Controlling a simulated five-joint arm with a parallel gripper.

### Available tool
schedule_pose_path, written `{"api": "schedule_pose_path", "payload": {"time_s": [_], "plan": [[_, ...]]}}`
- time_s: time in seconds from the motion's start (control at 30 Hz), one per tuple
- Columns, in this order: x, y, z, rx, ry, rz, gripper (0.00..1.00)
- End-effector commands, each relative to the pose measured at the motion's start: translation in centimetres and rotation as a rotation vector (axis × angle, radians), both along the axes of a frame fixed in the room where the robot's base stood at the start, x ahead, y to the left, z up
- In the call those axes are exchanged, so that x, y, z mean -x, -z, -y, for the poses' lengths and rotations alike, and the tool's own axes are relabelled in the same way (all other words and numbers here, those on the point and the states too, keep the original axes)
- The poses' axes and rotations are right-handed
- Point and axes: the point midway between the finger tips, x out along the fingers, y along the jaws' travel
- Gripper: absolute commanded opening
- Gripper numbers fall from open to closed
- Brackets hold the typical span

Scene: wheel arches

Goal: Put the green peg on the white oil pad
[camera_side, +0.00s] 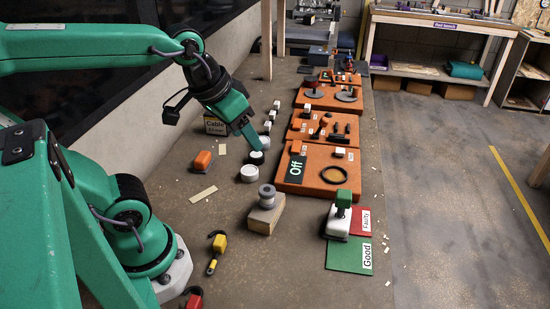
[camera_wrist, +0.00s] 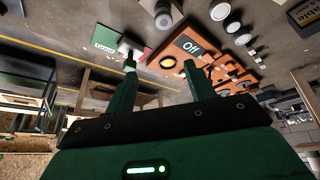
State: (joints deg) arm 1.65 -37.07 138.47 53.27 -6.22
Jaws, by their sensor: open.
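A short green peg-like piece (camera_side: 343,198) stands upright on a dark collar over a white rounded block (camera_side: 337,222), at the edge of the red and green sheets on the bench's right. In the wrist view the green piece (camera_wrist: 129,66) shows beyond the left fingertip, with the white block (camera_wrist: 131,47) behind it. I cannot tell whether the white block is the oil pad. A flat white disc (camera_side: 249,174) lies left of the orange boards. My gripper (camera_side: 258,143) is open and empty, above the small round containers, well up and left of the green piece.
A grey spool sits on a wooden block (camera_side: 266,215). Orange boards (camera_side: 318,184) with raised parts line the bench's right side. A green "Good" sheet (camera_side: 345,257) lies in front. An orange-and-grey block (camera_side: 203,160) and a yellow-and-black tool (camera_side: 216,250) lie left.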

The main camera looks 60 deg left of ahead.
Motion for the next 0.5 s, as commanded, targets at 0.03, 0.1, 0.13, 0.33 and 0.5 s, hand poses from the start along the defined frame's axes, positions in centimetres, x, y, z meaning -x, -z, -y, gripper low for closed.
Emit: {"api": "schedule_pose_path", "payload": {"time_s": [0.03, 0.1, 0.13, 0.33, 0.5], "plan": [[0.6, 0.2, -0.2, -0.012, 0.015, 0.016, 0.54], [1.2, 0.5, -0.5, -0.027, 0.038, 0.031, 0.54], [1.4, 0.6, -0.5, -0.032, 0.044, 0.037, 0.54], [1.9, 0.9, -0.7, -0.049, 0.069, 0.051, 0.54], [1.9, 0.9, -0.7, -0.050, 0.070, 0.050, 0.54]]}}
